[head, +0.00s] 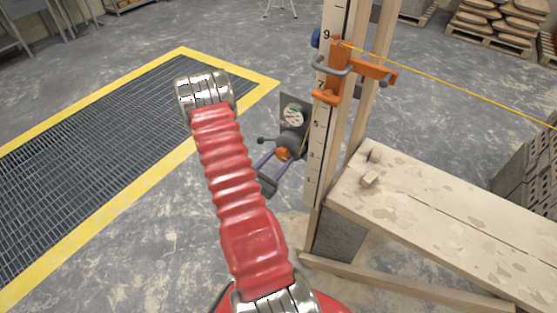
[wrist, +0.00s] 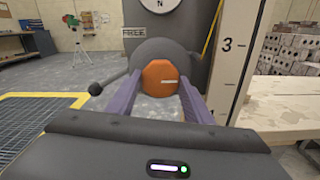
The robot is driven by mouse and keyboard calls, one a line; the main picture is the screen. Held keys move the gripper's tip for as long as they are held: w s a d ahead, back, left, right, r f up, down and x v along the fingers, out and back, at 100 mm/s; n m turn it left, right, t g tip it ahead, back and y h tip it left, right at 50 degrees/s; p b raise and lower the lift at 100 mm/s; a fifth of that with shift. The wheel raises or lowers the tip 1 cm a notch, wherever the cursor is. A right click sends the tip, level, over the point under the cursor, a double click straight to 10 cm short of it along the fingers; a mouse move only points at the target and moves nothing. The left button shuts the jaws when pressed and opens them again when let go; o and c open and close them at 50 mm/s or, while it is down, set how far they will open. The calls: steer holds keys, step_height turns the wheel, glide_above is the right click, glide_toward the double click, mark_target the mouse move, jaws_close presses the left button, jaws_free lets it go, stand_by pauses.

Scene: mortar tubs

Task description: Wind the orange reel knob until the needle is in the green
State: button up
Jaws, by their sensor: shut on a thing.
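The orange reel knob (wrist: 160,79) faces me in the wrist view, with a pale line on its face pointing to the right. The knob also shows small in the head view (head: 283,154). My gripper (wrist: 159,92) is shut on the knob, one purple finger on each side of it. The grey reel body (wrist: 152,53) is behind the knob, with a dark ball-ended lever sticking out to its left. The dial (head: 292,116) sits above the reel in the head view. Its needle is too small to read there, and the wrist view cuts off most of the dial.
A wooden post with a numbered scale (head: 319,140) stands just right of the reel. An orange bracket (head: 337,72) on it holds a yellow line running right. A mortar-spattered plank bench (head: 440,205) is at the right. The floor grating at the left is clear.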

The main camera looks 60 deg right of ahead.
steer(key=shift+a, duration=0.1)
steer(key=shift+c, duration=1.4)
steer(key=shift+m, duration=0.5)
steer(key=m, duration=0.4)
steer(key=shift+m, duration=0.3)
steer(key=m, duration=0.5)
steer(key=shift+m, duration=0.3)
steer(key=m, duration=1)
steer(key=shift+m, duration=0.4)
steer(key=shift+f, duration=0.1)
